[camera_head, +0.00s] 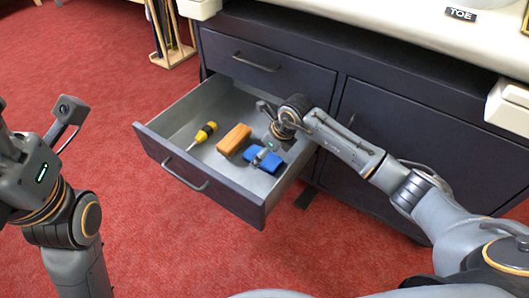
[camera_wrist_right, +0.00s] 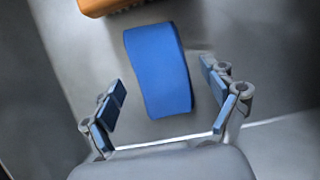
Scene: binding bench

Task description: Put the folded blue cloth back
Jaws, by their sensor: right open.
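The folded blue cloth (camera_head: 272,164) lies on the floor of an open drawer (camera_head: 225,190), toward its right side. In the right wrist view the cloth (camera_wrist_right: 158,70) is a smooth blue slab lying between and beyond the finger pads. My right gripper (camera_head: 266,133) reaches into the drawer over the cloth and partly hides it. Its fingers (camera_wrist_right: 163,85) are spread wide, one on each side of the cloth, with gaps, and hold nothing. My left gripper (camera_head: 36,118) is at the left edge, outside the drawer, with fingers apart and nothing between them; one finger is cut off.
An orange-brown brush-like block (camera_head: 234,139) lies just left of the cloth, and a yellow-and-black screwdriver (camera_head: 203,134) farther left. The drawer walls surround them. The dark cabinet (camera_head: 335,75) and pale bench top (camera_head: 410,40) are behind. Red carpet (camera_head: 130,225) is clear in front.

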